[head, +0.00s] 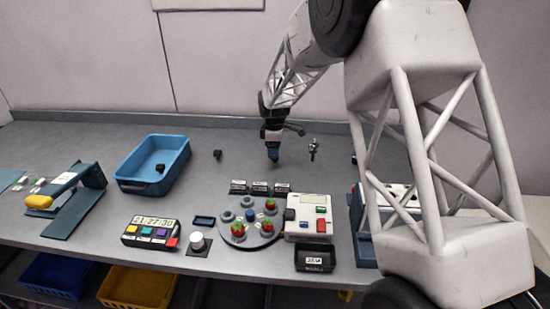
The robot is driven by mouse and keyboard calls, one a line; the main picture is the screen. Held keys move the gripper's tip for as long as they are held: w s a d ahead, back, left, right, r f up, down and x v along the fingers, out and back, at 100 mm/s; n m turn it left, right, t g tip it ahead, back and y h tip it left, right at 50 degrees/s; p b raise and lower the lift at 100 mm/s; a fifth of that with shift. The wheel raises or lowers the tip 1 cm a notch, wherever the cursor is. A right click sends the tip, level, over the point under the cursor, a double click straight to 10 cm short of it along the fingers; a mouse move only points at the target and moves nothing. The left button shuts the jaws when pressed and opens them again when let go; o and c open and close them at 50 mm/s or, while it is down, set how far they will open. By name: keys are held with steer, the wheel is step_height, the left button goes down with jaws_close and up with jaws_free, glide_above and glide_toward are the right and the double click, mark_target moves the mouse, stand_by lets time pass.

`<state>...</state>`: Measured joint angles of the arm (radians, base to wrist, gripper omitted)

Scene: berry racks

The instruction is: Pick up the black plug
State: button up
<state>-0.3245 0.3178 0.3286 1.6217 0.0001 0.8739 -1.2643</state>
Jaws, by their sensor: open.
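A small black object (218,154), which looks like a plug, lies on the grey table behind the middle, to the right of the blue bin. Another small black piece (160,168) lies inside the blue bin (133,187); I cannot tell which of the two is the black plug. My gripper (273,157) points down over the back middle of the table, to the right of the black object and apart from it. It is open, and nothing shows between its fingers, though they are very small in this view.
A round grey plate (262,241) with red berries stands at the front middle, beside a white device (307,231). A timer box (151,231) and a white knob (198,242) are to its left. A dark thin item (314,150) is right of my gripper. The back left of the table is clear.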

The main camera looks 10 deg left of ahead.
steer(key=shift+w+f, duration=0.1)
steer(key=shift+f, duration=1.55)
steer(key=c, duration=1)
